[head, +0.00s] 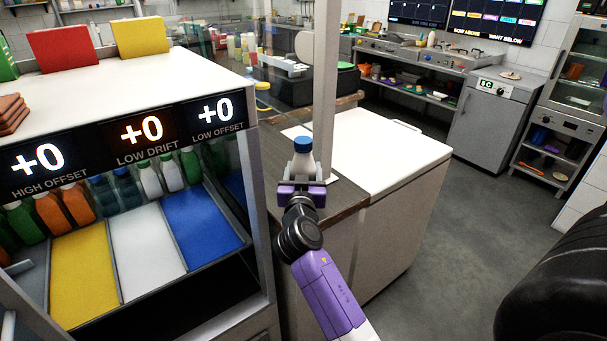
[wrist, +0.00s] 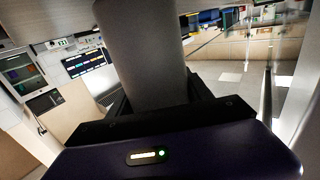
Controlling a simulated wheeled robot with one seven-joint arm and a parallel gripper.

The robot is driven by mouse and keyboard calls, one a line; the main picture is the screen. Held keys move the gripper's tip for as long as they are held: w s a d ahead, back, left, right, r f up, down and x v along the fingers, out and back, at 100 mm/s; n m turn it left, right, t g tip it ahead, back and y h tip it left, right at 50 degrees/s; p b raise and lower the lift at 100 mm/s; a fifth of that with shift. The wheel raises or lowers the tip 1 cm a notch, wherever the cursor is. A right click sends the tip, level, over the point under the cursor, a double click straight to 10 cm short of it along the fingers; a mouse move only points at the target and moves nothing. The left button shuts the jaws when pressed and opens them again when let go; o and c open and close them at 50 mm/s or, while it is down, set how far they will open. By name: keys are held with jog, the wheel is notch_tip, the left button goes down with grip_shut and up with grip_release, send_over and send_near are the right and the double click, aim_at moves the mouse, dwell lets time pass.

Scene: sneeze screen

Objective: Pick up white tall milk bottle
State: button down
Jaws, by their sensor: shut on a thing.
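A white bottle with a blue cap (head: 302,158) is held upright in my gripper (head: 302,175) in the head view, in front of a pale post and over the dark counter. My gripper is shut on the bottle's lower body, and its purple front hides the bottle's base. In the wrist view the bottle (wrist: 143,60) fills the upper middle as a large grey-white body between the fingers (wrist: 155,100). Its cap is out of frame there. I cannot tell whether its base touches the counter.
A display case (head: 135,50) with coloured bottles and trays stands at the left. A white-topped cabinet (head: 375,150) is to the right. The grey floor (head: 450,230) beyond it is clear.

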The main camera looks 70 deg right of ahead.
notch_tip(320, 180, up, 20)
jog(key=shift+p, duration=0.45)
